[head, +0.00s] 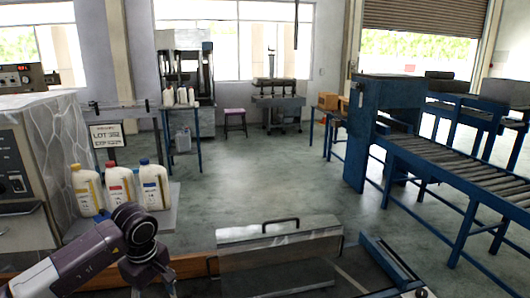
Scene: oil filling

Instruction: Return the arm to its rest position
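My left arm (92,262) comes in from the lower left. It bends at a dark round joint (139,227), and a dark link runs down from there to the bottom edge. No gripper fingers show on it. My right arm and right gripper are not in view. Three white bottles stand in a row just behind the arm joint: one with a yellow cap (89,193), one with a red cap (117,184) and one with a blue cap (153,189). The arm overlaps the lower part of the red-capped bottle in this view.
A metal box with a black handle (280,248) lies in front. A blue roller conveyor (450,175) runs along the right. The middle floor (265,185) is clear.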

